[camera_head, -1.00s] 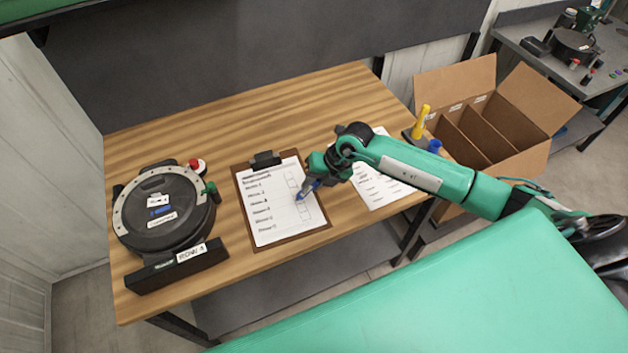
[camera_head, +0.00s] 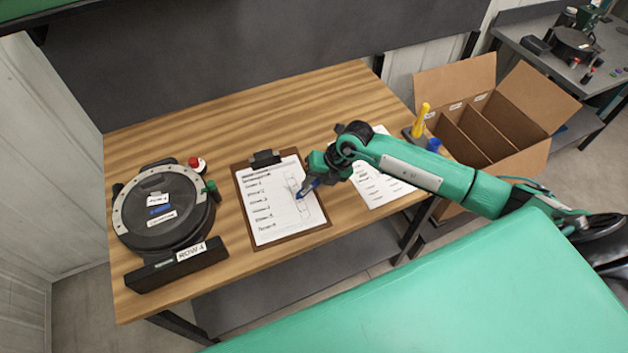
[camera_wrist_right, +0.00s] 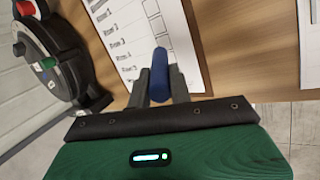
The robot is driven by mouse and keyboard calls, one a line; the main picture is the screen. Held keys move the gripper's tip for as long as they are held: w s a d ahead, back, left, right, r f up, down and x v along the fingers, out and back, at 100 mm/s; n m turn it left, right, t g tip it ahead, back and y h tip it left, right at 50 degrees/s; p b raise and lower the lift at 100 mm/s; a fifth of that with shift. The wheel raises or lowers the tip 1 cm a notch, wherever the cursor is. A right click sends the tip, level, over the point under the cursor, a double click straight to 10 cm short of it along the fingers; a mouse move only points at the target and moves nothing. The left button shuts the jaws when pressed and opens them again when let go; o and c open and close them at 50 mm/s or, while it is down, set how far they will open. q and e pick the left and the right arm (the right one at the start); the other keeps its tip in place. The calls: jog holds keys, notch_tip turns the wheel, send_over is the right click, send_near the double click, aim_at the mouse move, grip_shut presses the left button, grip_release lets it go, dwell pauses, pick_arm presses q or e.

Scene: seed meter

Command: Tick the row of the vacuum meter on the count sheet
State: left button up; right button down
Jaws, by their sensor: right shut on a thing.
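The vacuum meter (camera_head: 163,212) is a round black housing with a grey ring, standing at the left of the wooden table. A plate in front of it reads what looks like "ROW 4" (camera_head: 190,252). The count sheet (camera_head: 272,215) lies on a brown clipboard (camera_head: 250,244) right of the meter, with printed rows and a column of boxes. My right gripper (camera_head: 312,184) is over the sheet's right side, shut on a blue pen (camera_wrist_right: 160,75). The pen's tip is at the box column; I cannot tell whether it touches paper. My left gripper is not in view.
A second printed sheet (camera_head: 378,188) lies right of the clipboard, partly under my arm. A yellow item (camera_head: 421,120) and a blue item (camera_head: 434,145) stand near the table's right edge. An open cardboard box (camera_head: 530,110) with dividers stands beyond it. The table's back is clear.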

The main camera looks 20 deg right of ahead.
jog(key=shift+f, duration=0.25)
jog(key=shift+w+d+b, duration=0.45)
jog(key=shift+d+b, duration=0.05)
jog(key=shift+d, duration=0.3)
dwell(1.0)
jog(key=shift+r, duration=0.15)
notch_tip(320, 180, up, 6)
jog(key=p, duration=0.4)
dwell(0.4)
dwell(0.4)
